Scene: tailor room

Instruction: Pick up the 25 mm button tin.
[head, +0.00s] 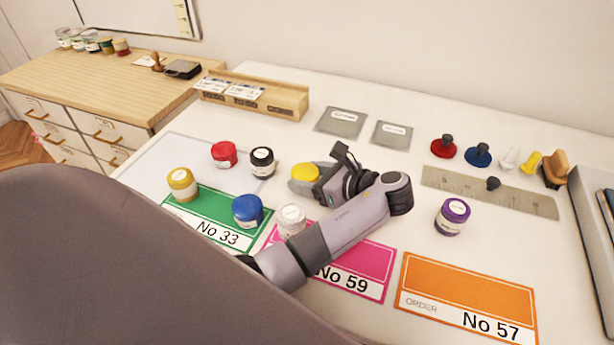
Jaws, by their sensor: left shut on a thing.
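Several small round tins stand on the white table: red (224,154), black (262,161), gold (182,184), blue (247,210), white (292,219) and purple (453,216). Their labels are too small to read, so I cannot tell which is the 25 mm one. My left gripper (316,180) is shut on a yellow-topped tin (305,173) near the middle of the table. The gripper hides part of that tin, and I cannot tell whether it touches the table. My right gripper is not in view.
Green No 33 (207,236), pink No 59 (372,262) and orange No 57 (466,290) cards lie along the front. A wooden rack (285,101) and two grey plates (342,122) are behind. A ruler (525,199) and several small knobbed items lie at right.

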